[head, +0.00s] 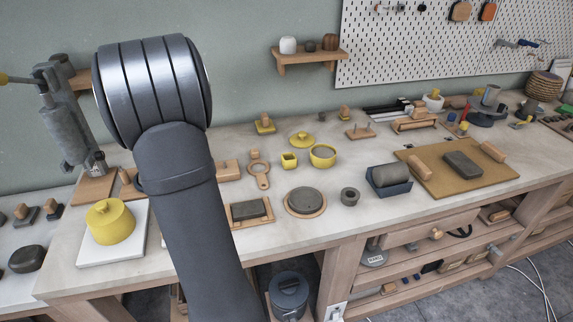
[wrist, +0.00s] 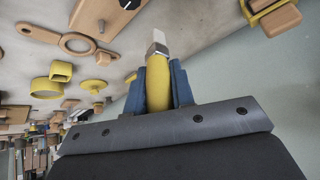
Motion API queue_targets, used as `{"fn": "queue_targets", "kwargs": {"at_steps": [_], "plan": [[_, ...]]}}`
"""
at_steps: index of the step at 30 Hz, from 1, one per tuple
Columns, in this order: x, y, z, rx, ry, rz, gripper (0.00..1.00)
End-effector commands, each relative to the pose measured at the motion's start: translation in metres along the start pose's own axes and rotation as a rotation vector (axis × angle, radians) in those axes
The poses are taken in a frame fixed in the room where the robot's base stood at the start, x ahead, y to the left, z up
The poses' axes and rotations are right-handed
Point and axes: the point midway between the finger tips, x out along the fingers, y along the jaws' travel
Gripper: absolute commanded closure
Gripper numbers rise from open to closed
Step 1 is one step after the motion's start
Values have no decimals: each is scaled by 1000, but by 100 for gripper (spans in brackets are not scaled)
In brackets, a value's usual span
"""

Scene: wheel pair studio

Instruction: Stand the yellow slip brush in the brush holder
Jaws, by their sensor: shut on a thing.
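In the wrist view my gripper (wrist: 160,76) has its blue fingers shut on the yellow slip brush (wrist: 158,92). The brush's yellow handle lies between the fingers, and its metal collar and pale tip stick out beyond them. In the head view my arm hides the gripper and the brush. I cannot tell for sure which vessel is the brush holder. A small square yellow pot (head: 289,160) and a small dark grey cup (head: 350,195) stand apart on the bench. The square pot also shows in the wrist view (wrist: 61,71), away from the brush.
A round yellow bowl (head: 322,156), a yellow lid (head: 302,139) and a wooden ring-ended tool (head: 260,172) lie near the square pot. A grey disc (head: 305,201) is at the front. A yellow lidded jar (head: 110,222) stands at left. Bare bench (head: 270,240) shows along the front.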

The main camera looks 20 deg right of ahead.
Motion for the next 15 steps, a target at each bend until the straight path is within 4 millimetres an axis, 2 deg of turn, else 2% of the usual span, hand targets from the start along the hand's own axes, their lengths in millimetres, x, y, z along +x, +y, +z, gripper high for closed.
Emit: {"fn": "queue_targets", "kwargs": {"at_steps": [1, 6, 15], "plan": [[5, 24, -13, 21, -10, 17, 100], [17, 97, -43, 63, -52, 63, 100], [25, 231, -78, 131, -131, 131, 100]]}}
